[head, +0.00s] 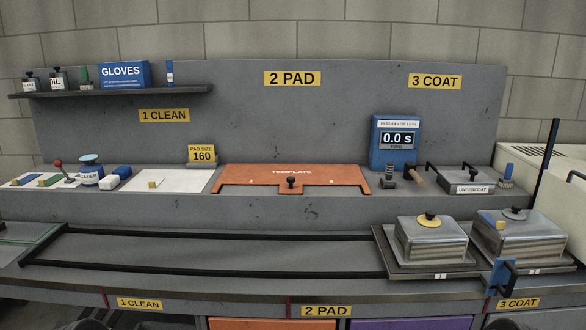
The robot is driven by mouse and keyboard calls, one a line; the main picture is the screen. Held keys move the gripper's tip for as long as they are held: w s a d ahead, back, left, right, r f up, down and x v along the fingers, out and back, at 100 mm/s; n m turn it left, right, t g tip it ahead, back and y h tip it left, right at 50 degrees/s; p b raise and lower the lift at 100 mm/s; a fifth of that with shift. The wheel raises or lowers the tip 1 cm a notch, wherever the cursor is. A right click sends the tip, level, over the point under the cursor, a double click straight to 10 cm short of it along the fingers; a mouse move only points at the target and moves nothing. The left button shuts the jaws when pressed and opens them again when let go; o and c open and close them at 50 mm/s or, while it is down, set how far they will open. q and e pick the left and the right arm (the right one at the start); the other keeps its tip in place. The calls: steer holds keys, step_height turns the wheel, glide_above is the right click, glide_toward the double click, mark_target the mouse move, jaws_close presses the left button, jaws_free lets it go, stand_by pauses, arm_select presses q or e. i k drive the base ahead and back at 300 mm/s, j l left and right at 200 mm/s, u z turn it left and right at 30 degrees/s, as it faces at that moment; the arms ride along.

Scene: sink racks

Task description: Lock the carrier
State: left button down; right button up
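The carrier (388,249) looks like a dark flat plate at the right end of a pair of black rails (200,233). Two silvery metal blocks stand on it side by side. The block tagged 1 (432,243) has a yellow disc with a black knob on top. The block tagged 2 (520,240) has a grey disc with a black knob and a yellow piece at its upper left. A blue lever-like part (503,275) with black fittings is at the front of block 2; I cannot tell whether it is engaged. Neither gripper shows in the head view.
A tall black post (546,156) rises at right. The rails' left and middle stretch is empty. A shelf (110,90) holds gloves and bottles.

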mark_target(57, 163)
steer(key=u, duration=1.3)
steer(key=i+j+u, duration=0.45)
steer(key=i, duration=0.25)
steer(key=i+j+u, duration=0.2)
steer(key=i, duration=0.15)
steer(key=l, duration=0.1)
